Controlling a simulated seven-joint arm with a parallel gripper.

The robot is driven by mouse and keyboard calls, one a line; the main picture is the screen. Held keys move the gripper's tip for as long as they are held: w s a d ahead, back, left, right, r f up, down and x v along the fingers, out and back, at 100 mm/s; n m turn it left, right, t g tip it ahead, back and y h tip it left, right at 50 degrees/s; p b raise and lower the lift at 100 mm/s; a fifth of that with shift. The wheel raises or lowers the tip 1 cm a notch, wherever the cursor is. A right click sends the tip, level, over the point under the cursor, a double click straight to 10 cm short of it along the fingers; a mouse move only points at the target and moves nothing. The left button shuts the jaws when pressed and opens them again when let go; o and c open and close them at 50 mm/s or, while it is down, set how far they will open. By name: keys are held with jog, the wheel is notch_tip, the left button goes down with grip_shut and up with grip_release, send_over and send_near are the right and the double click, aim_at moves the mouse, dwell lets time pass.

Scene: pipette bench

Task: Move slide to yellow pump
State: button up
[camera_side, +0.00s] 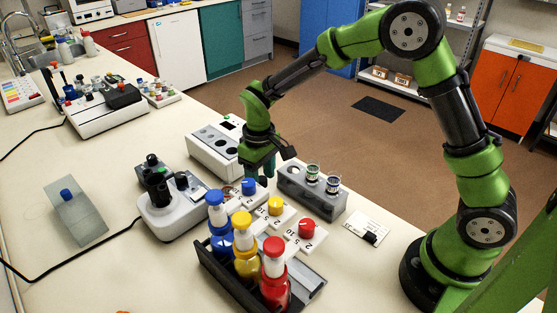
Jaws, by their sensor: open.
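A flat white slide-like plate with a black block on it (369,229) lies on the bench, right of the grey vial block. The yellow pump bottle (244,247) stands in a dark rack between a blue bottle (219,228) and a red bottle (274,275). My gripper (263,169) is open and points down behind the blue knob, left of the vial block and well apart from the slide. I cannot tell whether anything is between its fingers.
White plates with a blue knob (249,187), a yellow knob (275,205) and a red knob (307,229) lie behind the rack (221,277). A grey block (318,206) holds two vials. A microscope-like device (172,208) stands left. Bare bench lies at the front left.

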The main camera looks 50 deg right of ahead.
jog(key=shift+c, duration=0.3)
grip_shut()
jog(key=s, duration=1.4)
jog(key=shift+s, duration=0.2)
jog(key=shift+o, duration=0.3)
grip_release()
jog(key=shift+r, duration=0.1)
